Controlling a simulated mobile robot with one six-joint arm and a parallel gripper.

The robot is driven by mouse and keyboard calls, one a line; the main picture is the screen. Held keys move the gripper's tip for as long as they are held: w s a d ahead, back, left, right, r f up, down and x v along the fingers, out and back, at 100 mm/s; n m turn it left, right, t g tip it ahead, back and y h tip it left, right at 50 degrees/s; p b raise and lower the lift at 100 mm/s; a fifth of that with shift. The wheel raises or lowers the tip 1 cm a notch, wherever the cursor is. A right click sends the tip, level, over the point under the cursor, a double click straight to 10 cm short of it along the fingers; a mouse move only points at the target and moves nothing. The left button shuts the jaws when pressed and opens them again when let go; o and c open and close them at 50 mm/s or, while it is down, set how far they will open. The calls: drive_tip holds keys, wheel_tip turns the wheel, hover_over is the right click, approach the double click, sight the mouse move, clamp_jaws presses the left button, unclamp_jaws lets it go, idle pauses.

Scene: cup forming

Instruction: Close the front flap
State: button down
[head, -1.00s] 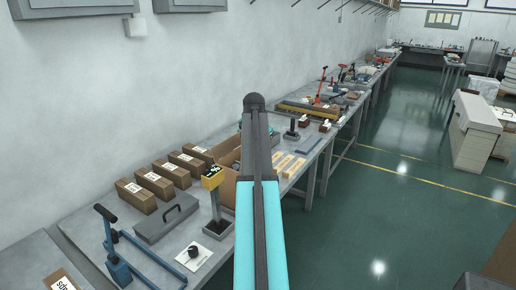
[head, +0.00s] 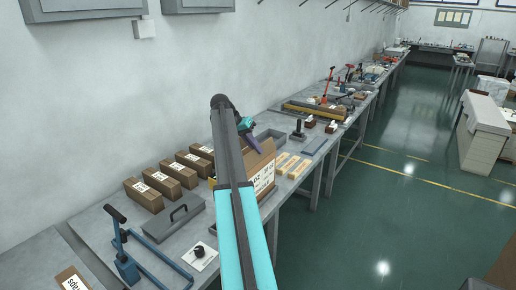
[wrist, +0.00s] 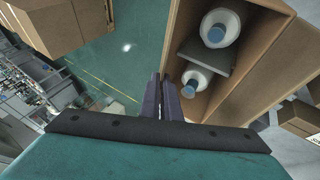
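An open cardboard box (head: 262,168) with a printed label stands on the bench, partly hidden behind my arm in the head view. In the wrist view I look into the box (wrist: 228,103), where two white bottles with blue caps (wrist: 220,28) lie beside a grey divider (wrist: 205,56). A brown cardboard panel (wrist: 262,68) runs along the box's right side; I cannot tell which flap is the front one. My gripper (head: 252,141) is over the box's far side. In the wrist view its purple fingers (wrist: 162,92) are together at the box's left wall; contact is unclear.
Several small labelled cartons (head: 186,170) and a grey case (head: 172,222) stand left of the box. A blue tool frame (head: 135,255) is at the near left. A grey tray (head: 269,139) lies beyond my gripper. The wall bounds the bench's left side.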

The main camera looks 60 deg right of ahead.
drive_tip(key=shift+w+f+g, duration=0.1)
drive_tip(key=shift+w+g, duration=0.1)
drive_tip(key=shift+g, duration=0.2)
drive_tip(key=c, duration=2)
unclamp_jaws()
drive_tip(key=p+v, duration=0.2)
drive_tip(key=v, duration=1.1)
drive_tip(key=shift+w+r, duration=0.2)
drive_tip(key=shift+r, duration=0.05)
drive_tip(key=shift+a, duration=0.1)
